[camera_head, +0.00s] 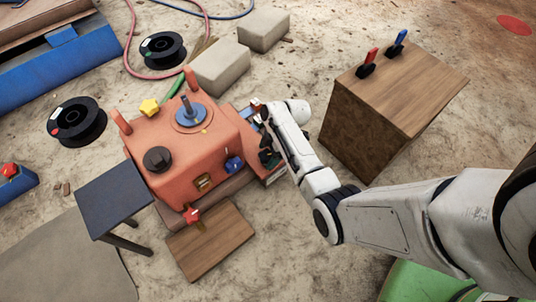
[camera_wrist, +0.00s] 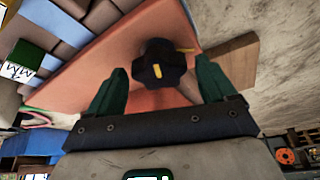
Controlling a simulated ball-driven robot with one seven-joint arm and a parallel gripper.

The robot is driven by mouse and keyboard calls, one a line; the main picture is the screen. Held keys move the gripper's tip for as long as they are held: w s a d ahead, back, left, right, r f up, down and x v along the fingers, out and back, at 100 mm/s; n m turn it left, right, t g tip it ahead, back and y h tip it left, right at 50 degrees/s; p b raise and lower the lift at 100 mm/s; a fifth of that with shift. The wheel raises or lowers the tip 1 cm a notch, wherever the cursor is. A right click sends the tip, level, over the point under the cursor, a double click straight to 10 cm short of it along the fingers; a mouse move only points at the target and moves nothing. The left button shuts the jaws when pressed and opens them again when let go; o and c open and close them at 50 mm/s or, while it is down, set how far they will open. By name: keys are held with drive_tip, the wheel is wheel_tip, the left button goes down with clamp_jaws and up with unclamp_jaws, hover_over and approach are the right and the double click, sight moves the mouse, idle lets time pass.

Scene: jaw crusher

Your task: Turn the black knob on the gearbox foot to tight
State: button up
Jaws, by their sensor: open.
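The orange gearbox (camera_head: 185,150) stands left of centre in the head view. In the wrist view, a black lobed knob (camera_wrist: 163,65) with a yellow line sits on an orange surface (camera_wrist: 100,65). A separate yellow mark (camera_wrist: 186,50) shows at the knob's upper right, and the knob's line is not aligned with it. My gripper (camera_wrist: 160,66) is open, with one green finger on each side of the knob and visible gaps between. In the head view my gripper (camera_head: 267,152) is at the gearbox's right side, and I cannot make out this knob there.
A red knob (camera_head: 193,215), a blue knob (camera_head: 234,163) and a black round cap (camera_head: 157,160) are also on the gearbox. A wooden box (camera_head: 375,115) with red and blue levers stands to the right. A dark stool (camera_head: 112,197) stands to the left.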

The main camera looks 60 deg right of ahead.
drive_tip(key=shift+c, duration=0.2)
drive_tip(key=c, duration=1)
drive_tip(key=shift+r+m+p, duration=0.15)
drive_tip(key=shift+m+p, duration=0.15)
drive_tip(key=shift+p, duration=0.15)
drive_tip(key=m+p, duration=0.2)
drive_tip(key=p, duration=0.1)
drive_tip(key=shift+a+r+m+t+h, duration=0.1)
drive_tip(key=shift+a+m+t+h, duration=0.05)
drive_tip(key=shift+m+t+h, duration=0.25)
drive_tip(key=m+h+p, duration=0.1)
drive_tip(key=m+p, duration=0.1)
drive_tip(key=m, duration=0.1)
drive_tip(key=m+h+p, duration=0.1)
drive_tip(key=m+p, duration=0.1)
drive_tip(key=m, duration=0.1)
drive_tip(key=shift+s+a+t, duration=0.1)
drive_tip(key=shift+a+t, duration=0.05)
drive_tip(key=shift+t, duration=0.25)
drive_tip(key=m+h, duration=0.1)
drive_tip(key=m, duration=0.1)
drive_tip(key=m+h+p, duration=0.1)
drive_tip(key=m, duration=0.2)
drive_tip(key=shift+a+f+m, duration=0.15)
drive_tip(key=shift+f+m, duration=0.05)
drive_tip(key=shift+m, duration=0.1)
drive_tip(key=m+g+h, duration=0.1)
drive_tip(key=m, duration=0.3)
drive_tip(key=shift+h, duration=0.4)
drive_tip(key=shift+m, duration=0.3)
